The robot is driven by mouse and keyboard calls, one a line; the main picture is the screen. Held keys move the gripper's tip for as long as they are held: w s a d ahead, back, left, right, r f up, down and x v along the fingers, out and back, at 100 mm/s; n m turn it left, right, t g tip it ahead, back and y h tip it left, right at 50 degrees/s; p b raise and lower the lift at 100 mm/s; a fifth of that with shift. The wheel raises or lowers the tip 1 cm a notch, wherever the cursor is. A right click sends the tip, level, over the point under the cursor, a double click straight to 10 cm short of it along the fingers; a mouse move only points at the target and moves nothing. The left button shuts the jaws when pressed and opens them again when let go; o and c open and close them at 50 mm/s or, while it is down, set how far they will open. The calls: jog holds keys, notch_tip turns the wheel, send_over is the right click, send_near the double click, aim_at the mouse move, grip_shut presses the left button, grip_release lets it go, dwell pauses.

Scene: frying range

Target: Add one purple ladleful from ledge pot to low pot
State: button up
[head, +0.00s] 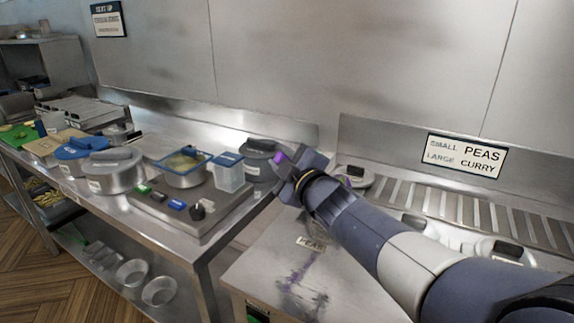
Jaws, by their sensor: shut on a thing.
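My gripper (288,178) is in the middle of the head view, above the gap between the left counter and the lower steel surface. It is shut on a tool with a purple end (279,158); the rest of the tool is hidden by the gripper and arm. A lidded pot (357,177) stands just behind my arm on the back ledge, with a purple edge beside it. A dark lidded pot (260,150) stands left of the gripper. I cannot tell which pots are the ledge pot and low pot.
A hob (222,205) bears a pan with a blue-rimmed basket (183,170). A clear container (229,177) stands beside it. Purple streaks mark the lower steel surface (255,270). A sign (464,155) reads "SMALL PEAS, LARGE CURRY". More lidded pots stand under my arm's right side.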

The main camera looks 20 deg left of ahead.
jog(key=s+a+f+n+b, duration=0.3)
jog(key=f+n+b, duration=0.3)
jog(key=b, duration=1)
notch_tip(320, 180, down, 4)
jog(key=shift+s+r, duration=0.2)
jog(key=shift+s, duration=0.1)
dwell(0.6)
